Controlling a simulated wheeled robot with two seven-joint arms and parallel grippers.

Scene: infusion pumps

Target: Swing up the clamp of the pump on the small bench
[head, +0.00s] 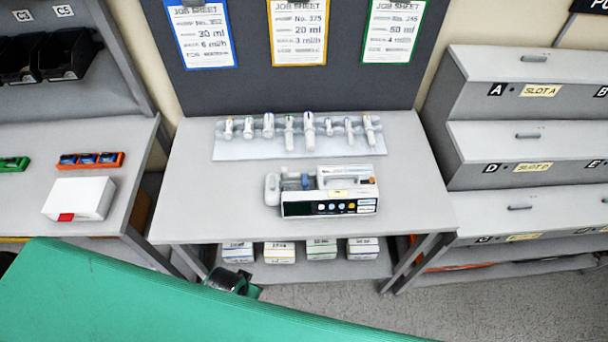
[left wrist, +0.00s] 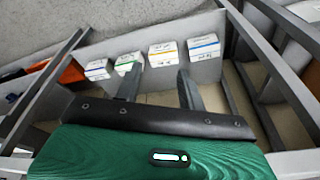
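The white pump (head: 340,201) stands upright on the small grey bench (head: 200,215), its dark front panel with coloured buttons facing me. A small blue part (head: 305,181) shows on its top left, beside a pale block at its left end. It may be the clamp; I cannot tell its position. My left gripper is low in front of the bench, mostly hidden behind my green arm in the head view. In the left wrist view my left gripper (left wrist: 158,90) is open and empty, its two fingers apart, pointing toward the lower shelf. My right gripper is not in view.
Several syringes lie on a pale rack (head: 225,150) behind the pump. Boxes (head: 280,252) stand on the lower shelf, also seen in the left wrist view (left wrist: 168,54). A slotted cabinet (head: 520,140) is at the right, a side table with a white box (head: 85,197) at the left.

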